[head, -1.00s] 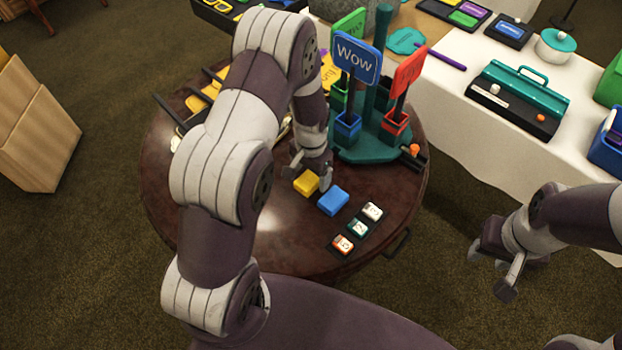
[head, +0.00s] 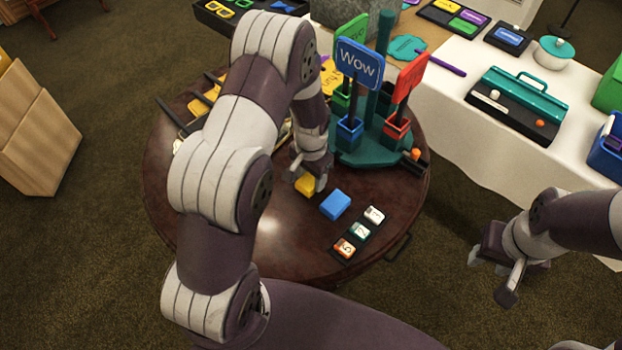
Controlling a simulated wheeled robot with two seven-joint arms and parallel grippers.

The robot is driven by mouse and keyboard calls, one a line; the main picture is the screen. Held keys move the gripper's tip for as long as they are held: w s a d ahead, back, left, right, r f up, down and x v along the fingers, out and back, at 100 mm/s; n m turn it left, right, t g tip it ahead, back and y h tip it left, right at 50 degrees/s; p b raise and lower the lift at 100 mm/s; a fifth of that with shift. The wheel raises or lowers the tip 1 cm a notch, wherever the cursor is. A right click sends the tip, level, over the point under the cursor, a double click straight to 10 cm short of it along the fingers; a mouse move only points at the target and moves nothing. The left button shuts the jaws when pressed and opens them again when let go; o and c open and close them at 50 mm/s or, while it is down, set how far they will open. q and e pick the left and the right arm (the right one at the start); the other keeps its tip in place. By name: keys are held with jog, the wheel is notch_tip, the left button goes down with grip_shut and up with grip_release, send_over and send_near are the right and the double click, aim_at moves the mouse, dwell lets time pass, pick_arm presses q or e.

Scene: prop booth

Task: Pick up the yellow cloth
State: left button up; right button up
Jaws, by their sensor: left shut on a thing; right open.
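The yellow cloth (head: 304,187) looks like a small folded block on the round dark table (head: 290,250). My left gripper (head: 307,182) points down over it and is shut on it, with the fingers hiding part of its top and sides. I cannot tell whether the cloth is clear of the table. A similar blue folded piece (head: 335,204) lies just to the right, apart from the gripper. My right gripper (head: 489,276) is open and empty, off the table's right side above the carpet.
A teal stand (head: 375,150) with green, blue "Wow" and red paddles rises close behind my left gripper. A black tray with small numbered tiles (head: 359,232) lies at front right. A white-clothed table (head: 460,115) stands at the right. My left arm hides the table's left part.

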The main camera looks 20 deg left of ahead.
aim_at(306, 180)
pick_arm(q)
jog(key=r, duration=0.2)
jog(key=a+r, duration=0.1)
jog(key=shift+s, duration=0.4)
jog(key=s+a+r, duration=0.6)
jog(key=s+a, duration=0.1)
jog(key=a, duration=0.1)
jog(key=o, duration=0.5)
jog(key=shift+w+r, duration=0.1)
jog(key=shift+d, duration=0.1)
jog(key=c, duration=0.4)
